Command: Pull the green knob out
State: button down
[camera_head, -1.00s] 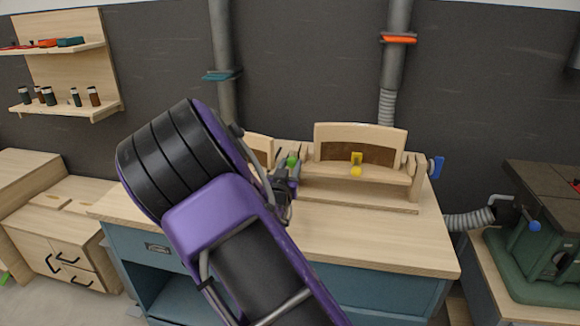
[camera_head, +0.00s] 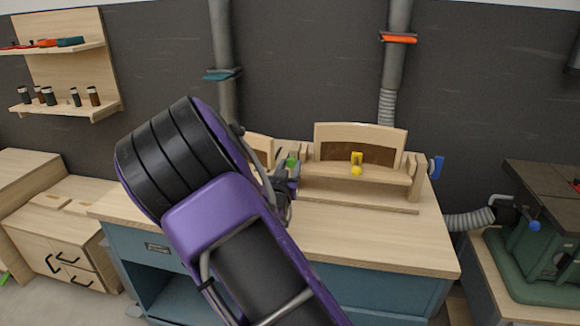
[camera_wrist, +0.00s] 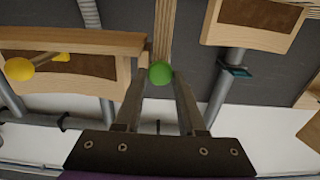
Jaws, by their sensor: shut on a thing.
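The green knob (camera_wrist: 160,73) is a small round ball, held between the fingertips of my gripper (camera_wrist: 159,85) in the wrist view. In the head view the green knob (camera_head: 291,162) shows just above my gripper (camera_head: 287,177), at the left part of the wooden chair form (camera_head: 358,181) on the bench. My gripper is shut on the knob. The stem behind the knob is hidden. My arm covers much of the form's left side.
A yellow knob (camera_head: 356,170) sits at the middle of the form, and a blue handle (camera_head: 437,166) is at its right end. The wooden bench top (camera_head: 370,240) is clear in front. A green machine (camera_head: 535,240) stands at the right.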

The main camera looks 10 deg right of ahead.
jog(key=shift+v, duration=1.1)
jog(key=shift+f, duration=0.1)
jog(key=c, duration=0.5)
grip_release()
jog(key=shift+s, duration=0.15)
jog(key=v, duration=1.7)
jog(key=shift+s+a+p, duration=0.1)
jog(key=shift+p, duration=0.25)
